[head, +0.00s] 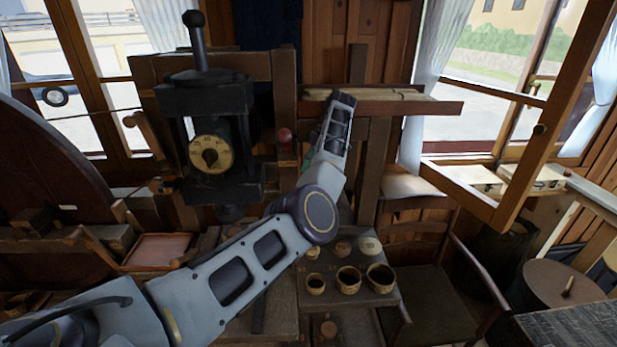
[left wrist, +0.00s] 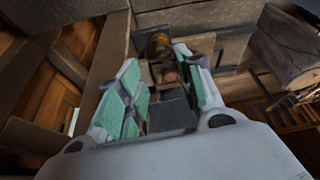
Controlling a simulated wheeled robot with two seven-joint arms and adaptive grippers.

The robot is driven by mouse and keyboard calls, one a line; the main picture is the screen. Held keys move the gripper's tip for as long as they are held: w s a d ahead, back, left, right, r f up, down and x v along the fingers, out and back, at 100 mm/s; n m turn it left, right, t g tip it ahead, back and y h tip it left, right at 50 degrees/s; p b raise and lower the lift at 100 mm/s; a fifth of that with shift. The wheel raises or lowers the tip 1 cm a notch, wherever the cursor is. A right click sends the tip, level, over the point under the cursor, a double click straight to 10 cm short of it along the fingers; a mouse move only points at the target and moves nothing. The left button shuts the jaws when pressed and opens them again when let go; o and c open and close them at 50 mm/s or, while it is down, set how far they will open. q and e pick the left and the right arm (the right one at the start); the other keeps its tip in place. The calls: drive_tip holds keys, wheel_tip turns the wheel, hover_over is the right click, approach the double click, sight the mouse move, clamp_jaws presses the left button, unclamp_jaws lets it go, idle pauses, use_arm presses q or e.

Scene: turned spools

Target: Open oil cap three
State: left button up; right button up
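No part in view can be told for sure as oil cap three. My left gripper (left wrist: 157,56) is open, with green-padded fingers spread apart and nothing held between them. Beyond its fingertips, a brassy round piece (left wrist: 158,44) and a small reddish-brown piece (left wrist: 170,76) show in the left wrist view; I cannot tell what they are. In the head view my left arm reaches up across the middle, and its gripper is mostly hidden behind the wrist. My right gripper is not in view.
A dark press with a round dial (head: 210,154) stands left of my arm. A red knob (head: 284,135) is beside it. Several turned wooden cups (head: 348,279) stand on a board below my arm. A wooden shelf (head: 420,107) and chair (head: 440,299) are at right.

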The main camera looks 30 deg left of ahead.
use_arm(q)
drive_tip(key=shift+w+d+r, duration=0.2)
drive_tip(key=shift+r, duration=0.4)
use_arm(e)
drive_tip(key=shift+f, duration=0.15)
use_arm(q)
drive_tip(key=m+b, duration=0.2)
drive_tip(key=b, duration=0.3)
drive_tip(key=s+d+r+m+t+b, duration=0.1)
drive_tip(key=m+b, duration=0.1)
drive_tip(key=b, duration=0.4)
drive_tip(key=s+m+t+y+b, duration=0.1)
drive_tip(key=b, duration=0.5)
drive_tip(key=shift+s+d+r+m, duration=0.15)
drive_tip(key=shift+d+r+m, duration=0.2)
drive_tip(key=shift+r+m, duration=0.05)
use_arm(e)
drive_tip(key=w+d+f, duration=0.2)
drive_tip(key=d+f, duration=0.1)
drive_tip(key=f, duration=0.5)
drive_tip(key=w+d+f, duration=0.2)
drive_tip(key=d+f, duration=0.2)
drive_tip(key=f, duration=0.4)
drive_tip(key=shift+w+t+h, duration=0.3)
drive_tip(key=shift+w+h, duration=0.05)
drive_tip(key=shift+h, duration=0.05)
